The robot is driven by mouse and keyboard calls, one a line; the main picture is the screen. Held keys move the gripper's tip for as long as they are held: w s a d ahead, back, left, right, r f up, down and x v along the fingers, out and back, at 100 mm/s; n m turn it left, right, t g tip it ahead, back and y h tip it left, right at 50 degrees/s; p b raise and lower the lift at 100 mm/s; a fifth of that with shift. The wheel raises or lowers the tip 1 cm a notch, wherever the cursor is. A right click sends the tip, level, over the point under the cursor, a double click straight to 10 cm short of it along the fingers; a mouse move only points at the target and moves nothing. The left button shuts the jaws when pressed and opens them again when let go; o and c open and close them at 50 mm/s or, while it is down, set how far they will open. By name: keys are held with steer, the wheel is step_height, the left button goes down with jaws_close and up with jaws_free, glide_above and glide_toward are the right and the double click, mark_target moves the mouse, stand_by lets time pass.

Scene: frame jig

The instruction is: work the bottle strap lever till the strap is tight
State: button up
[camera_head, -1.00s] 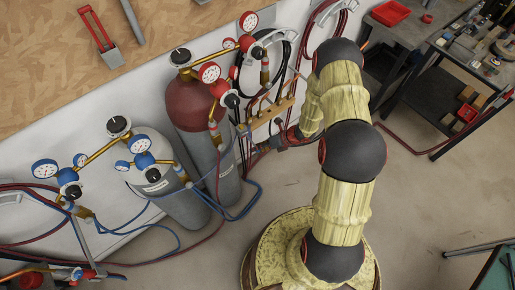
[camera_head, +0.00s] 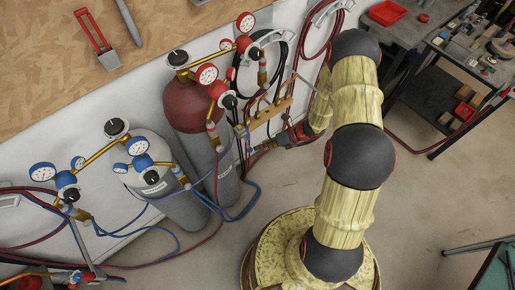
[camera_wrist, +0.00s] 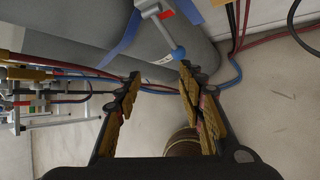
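In the wrist view a grey bottle (camera_wrist: 85,55) lies across the top, with a blue strap (camera_wrist: 122,42) around it. A pale lever (camera_wrist: 166,32) runs from a red and white fitting at the strap to a small blue knob (camera_wrist: 178,53). My gripper (camera_wrist: 161,73) is open, its two yellow-padded fingers pointing at the bottle. The knob is near the right fingertip; I cannot tell whether they touch. Nothing shows held between the fingers. In the head view a red-topped bottle (camera_head: 190,103) stands at the wall; my arm hides much of the space beside it.
Another grey bottle (camera_head: 171,199) with gauges stands to the left. Blue and red hoses lie on the floor around the bottles. A black-framed bench (camera_head: 430,100) is at the right. The floor right of the bottles is mostly clear.

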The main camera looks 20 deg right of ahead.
steer(key=v, duration=0.6)
steer(key=shift+d+r, duration=0.25)
steer(key=shift+r, duration=0.05)
steer(key=shift+s, duration=0.1)
